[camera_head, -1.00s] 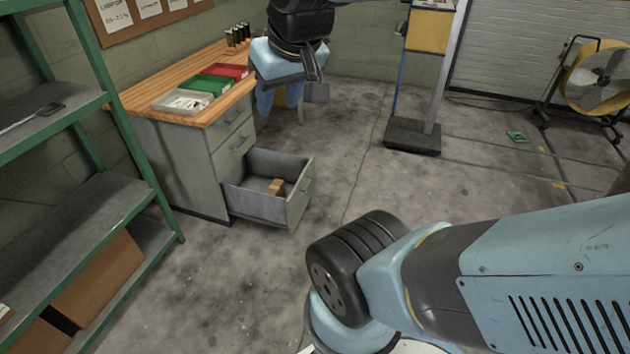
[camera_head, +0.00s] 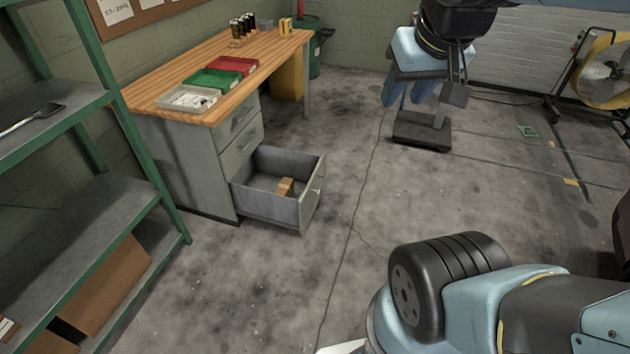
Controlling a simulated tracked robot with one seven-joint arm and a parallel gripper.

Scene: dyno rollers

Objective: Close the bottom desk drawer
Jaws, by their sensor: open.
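The bottom desk drawer (camera_head: 272,206) is pulled well out of the grey desk pedestal. A small tan block (camera_head: 285,187) lies inside it, and its front panel (camera_head: 312,191) faces right with a small handle. The drawers above it look shut. The desk (camera_head: 262,50) has a wooden top.
A green-framed shelf (camera_head: 160,200) stands at the left, close to the desk. Grey, green and red trays (camera_head: 232,66) lie on the desk top. A yellow fan (camera_head: 605,70) stands at the far right. The floor right of the drawer is clear.

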